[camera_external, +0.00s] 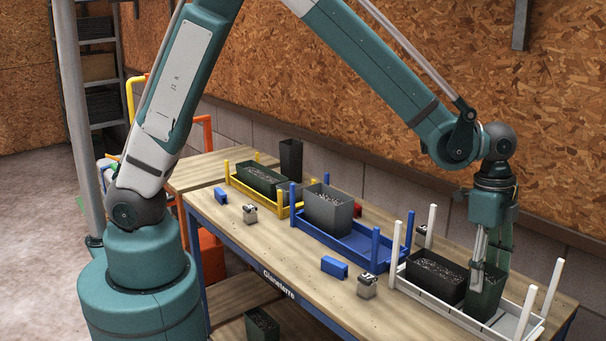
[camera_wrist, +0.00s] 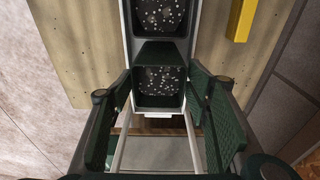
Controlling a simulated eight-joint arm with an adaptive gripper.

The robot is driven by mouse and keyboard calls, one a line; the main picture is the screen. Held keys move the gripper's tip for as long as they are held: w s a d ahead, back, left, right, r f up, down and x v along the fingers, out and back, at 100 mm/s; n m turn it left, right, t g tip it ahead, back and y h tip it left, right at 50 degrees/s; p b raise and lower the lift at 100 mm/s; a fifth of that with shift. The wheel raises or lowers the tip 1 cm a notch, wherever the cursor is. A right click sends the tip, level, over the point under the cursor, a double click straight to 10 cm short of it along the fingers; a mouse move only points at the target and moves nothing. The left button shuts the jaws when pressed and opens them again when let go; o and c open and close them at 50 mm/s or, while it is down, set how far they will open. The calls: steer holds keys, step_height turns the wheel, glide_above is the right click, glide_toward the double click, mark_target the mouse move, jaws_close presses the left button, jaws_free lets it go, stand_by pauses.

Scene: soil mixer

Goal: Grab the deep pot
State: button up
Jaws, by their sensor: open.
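A deep dark green pot (camera_external: 485,297) with soil in it stands upright at the right end of the white tray (camera_external: 527,331). My gripper (camera_external: 487,268) points down over this pot, with a finger overlapping its upper part. In the wrist view my gripper (camera_wrist: 159,92) is open, its green pads on the left and right of the soil-filled pot (camera_wrist: 160,83). Whether the pads touch the pot cannot be told. A black soil-filled pot (camera_external: 436,277) stands beside it in the tray; a soil-filled pot also shows at the wrist view's top (camera_wrist: 160,15).
White posts rise at the white tray's corners, close to my gripper. A blue tray (camera_external: 350,246) holds a grey pot (camera_external: 328,210); a yellow tray (camera_external: 264,203) holds a green pot (camera_external: 260,180). A tall black pot (camera_external: 291,158) stands behind. Small blue blocks (camera_external: 334,267) lie in front.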

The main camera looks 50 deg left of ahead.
mark_target(485, 299)
steer(key=shift+d+f, duration=0.1)
steer(key=shift+f, duration=0.9)
steer(key=shift+s+d+f, duration=0.1)
steer(key=shift+d+f, duration=0.15)
steer(key=shift+f, duration=1.05)
steer(key=shift+d+f, duration=0.2)
steer(key=shift+f, duration=1.1)
steer(key=c, duration=0.8)
